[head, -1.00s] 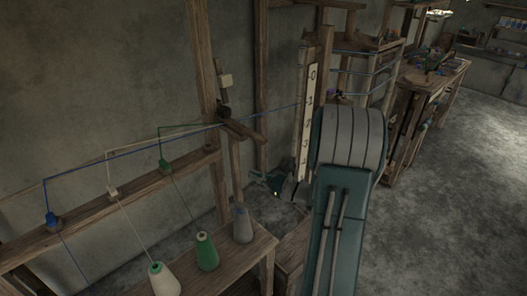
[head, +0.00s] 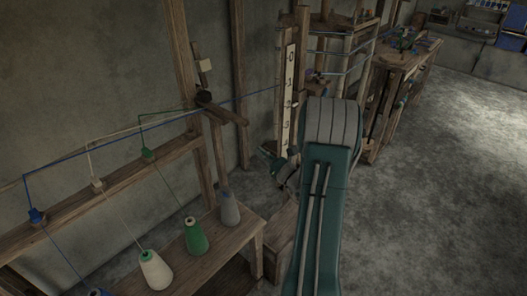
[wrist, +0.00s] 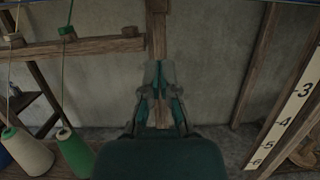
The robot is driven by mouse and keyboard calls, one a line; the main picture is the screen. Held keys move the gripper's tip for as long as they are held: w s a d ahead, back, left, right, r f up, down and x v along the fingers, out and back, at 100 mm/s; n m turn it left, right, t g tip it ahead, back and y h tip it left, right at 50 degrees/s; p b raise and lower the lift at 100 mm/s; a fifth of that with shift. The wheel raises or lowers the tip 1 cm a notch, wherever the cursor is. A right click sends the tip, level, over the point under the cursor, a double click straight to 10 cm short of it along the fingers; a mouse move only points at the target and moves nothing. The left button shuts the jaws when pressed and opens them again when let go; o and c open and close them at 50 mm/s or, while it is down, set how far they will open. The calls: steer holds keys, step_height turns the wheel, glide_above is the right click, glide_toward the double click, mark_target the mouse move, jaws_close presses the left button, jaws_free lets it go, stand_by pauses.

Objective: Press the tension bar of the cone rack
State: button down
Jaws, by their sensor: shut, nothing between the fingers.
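The cone rack's wooden post (head: 185,60) stands left of centre in the head view. A short wooden bar (head: 228,112), seemingly the tension bar, juts from it beside a dark round knob (head: 204,97). A blue thread passes by the bar. My gripper (head: 283,165) is right of and below the bar, apart from it in the picture, near the foot of the number scale. In the wrist view my gripper (wrist: 158,75) is shut and empty, pointing at a wooden upright (wrist: 157,25). I cannot make out the bar there.
White (head: 155,271), green (head: 195,237) and grey (head: 230,209) cones stand on the rack's lower shelf (head: 215,262). The number scale (head: 288,95) stands upright behind my arm. Open floor (head: 430,180) lies to the right.

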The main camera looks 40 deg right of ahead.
steer(key=w+r, duration=0.5)
steer(key=w, duration=0.1)
steer(key=shift+w+a+r, duration=0.2)
steer(key=shift+r, duration=0.1)
steer(key=shift+r, duration=0.1)
